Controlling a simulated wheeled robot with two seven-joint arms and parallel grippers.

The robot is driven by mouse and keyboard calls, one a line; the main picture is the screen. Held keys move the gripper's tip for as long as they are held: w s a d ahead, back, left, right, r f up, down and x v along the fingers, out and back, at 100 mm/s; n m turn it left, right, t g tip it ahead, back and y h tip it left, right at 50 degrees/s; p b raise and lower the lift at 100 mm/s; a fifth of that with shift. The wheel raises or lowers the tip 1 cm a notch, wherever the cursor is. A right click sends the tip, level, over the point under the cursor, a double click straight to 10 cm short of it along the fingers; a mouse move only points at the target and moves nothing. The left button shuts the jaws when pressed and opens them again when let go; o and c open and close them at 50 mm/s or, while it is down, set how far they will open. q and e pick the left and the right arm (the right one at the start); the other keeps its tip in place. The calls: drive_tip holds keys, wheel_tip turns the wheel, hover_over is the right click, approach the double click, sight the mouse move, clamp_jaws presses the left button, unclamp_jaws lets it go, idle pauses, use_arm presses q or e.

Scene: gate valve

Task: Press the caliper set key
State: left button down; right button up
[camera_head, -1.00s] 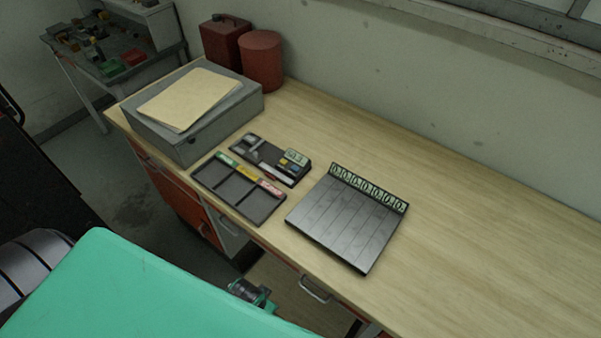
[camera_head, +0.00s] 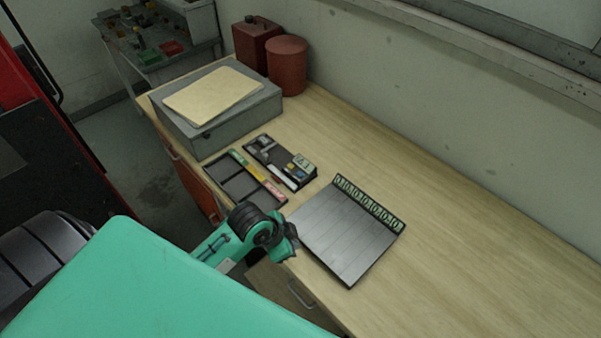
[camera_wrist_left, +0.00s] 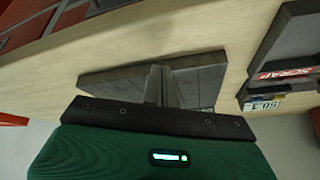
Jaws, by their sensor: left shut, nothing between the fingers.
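The caliper lies in a dark holder (camera_head: 263,150) on the bench, with a pale display (camera_head: 303,160) and small blue and yellow keys (camera_head: 294,169) at its right end. The key markings are too small to read in the head view. My left gripper (camera_head: 291,243) is shut and empty at the bench's front edge, beside the lane rack and nearer the front than the caliper, apart from it. In the left wrist view its fingertips (camera_wrist_left: 160,84) are together, and a small display (camera_wrist_left: 263,104) shows at the right edge. My right gripper is not in view.
The three-compartment tray (camera_head: 236,186) with green, yellow and red labels lies in front of the caliper. A dark lane rack (camera_head: 345,245) with a row of round marks stands to the right. A grey box (camera_head: 225,125) with a folder is behind left. The bench's right side is clear.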

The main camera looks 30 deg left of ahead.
sight(300, 175)
use_arm(q)
drive_tip(key=w+m, duration=0.1)
drive_tip(key=w, duration=0.2)
drive_tip(key=w+a+r+m+h, duration=0.1)
drive_tip(key=w+m, duration=0.1)
drive_tip(key=w, duration=0.1)
drive_tip(key=w+a+r+m, duration=0.1)
drive_tip(key=w, duration=0.2)
drive_tip(key=shift+w+r+t+h, duration=0.15)
drive_tip(key=shift+w+t+h, duration=0.05)
drive_tip(key=shift+t+h, duration=0.1)
drive_tip(key=w+a+r+m, duration=0.2)
drive_tip(key=w+a+r, duration=0.2)
drive_tip(key=w, duration=0.2)
drive_tip(key=w+a+r+m+t+h, duration=0.1)
drive_tip(key=w+a+r+m, duration=0.1)
drive_tip(key=w+a+r, duration=0.2)
drive_tip(key=shift+w+a+r+m+h, duration=0.2)
drive_tip(key=shift+w+r+m+h, duration=0.15)
drive_tip(key=shift+w, duration=0.85)
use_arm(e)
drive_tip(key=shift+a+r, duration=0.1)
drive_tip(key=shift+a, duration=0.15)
use_arm(q)
drive_tip(key=shift+f, duration=0.1)
drive_tip(key=shift+f+b, duration=2.75)
drive_tip(key=shift+f, duration=1.65)
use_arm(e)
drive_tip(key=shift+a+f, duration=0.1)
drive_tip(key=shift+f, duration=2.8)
